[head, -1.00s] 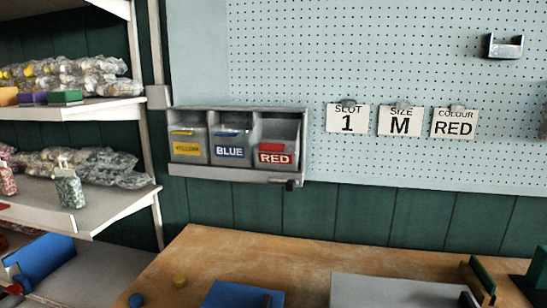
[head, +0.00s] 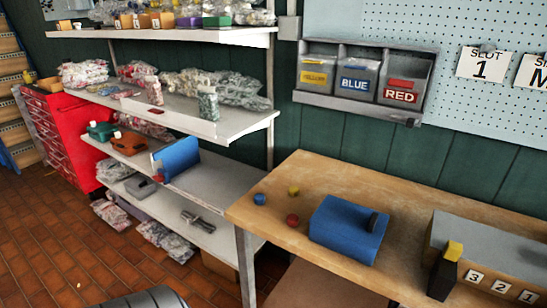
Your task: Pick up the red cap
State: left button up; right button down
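The red cap (head: 292,220) is a small round piece lying on the wooden bench (head: 325,178), near its left end. A blue cap (head: 260,199) lies to its left and a yellow cap (head: 294,191) just behind it. A blue box-like object (head: 347,230) with a dark handle stands to the right of the red cap, apart from it. Neither of my grippers shows in the head view, so their state is hidden.
Wall bins labelled yellow, blue and red (head: 365,75) hang above the bench. A grey-topped block (head: 490,250) numbered 3, 2, 1 stands at the bench's right. Loaded shelves (head: 200,110) and a red drawer cabinet (head: 65,135) fill the left. Brick floor (head: 60,250) lies open at lower left.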

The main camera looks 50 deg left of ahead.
aim_at(292, 220)
jog(key=u, duration=0.65)
jog(key=i, duration=0.5)
